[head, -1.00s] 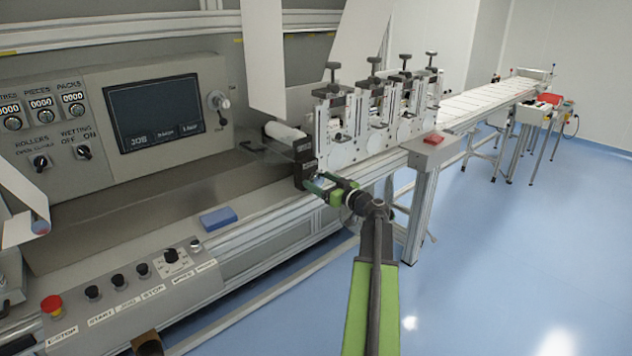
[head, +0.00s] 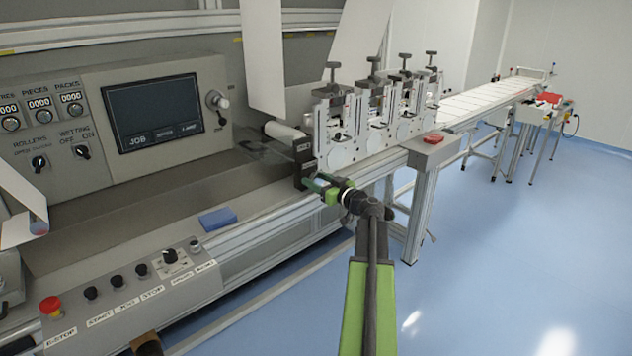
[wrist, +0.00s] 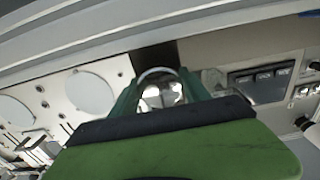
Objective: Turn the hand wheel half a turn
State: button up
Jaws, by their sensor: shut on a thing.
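My gripper (head: 316,185) is at the front face of a dark block (head: 303,155) at the near end of the row of machine units. In the wrist view, a shiny rounded metal part (wrist: 161,92) sits between the two green fingers of my gripper (wrist: 160,85), and they are shut on it. It appears to be the hand wheel; the fingers and green gripper body hide most of it. In the head view my gripper covers the wheel, so its rim and angle cannot be made out.
Several white units (head: 335,125) with black top knobs stand along the rail behind my gripper. A blue block (head: 218,218) lies on the ledge to the left. The control panel (head: 130,275) with a red stop button is nearer left.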

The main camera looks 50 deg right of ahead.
jog(key=shift+w, duration=0.1)
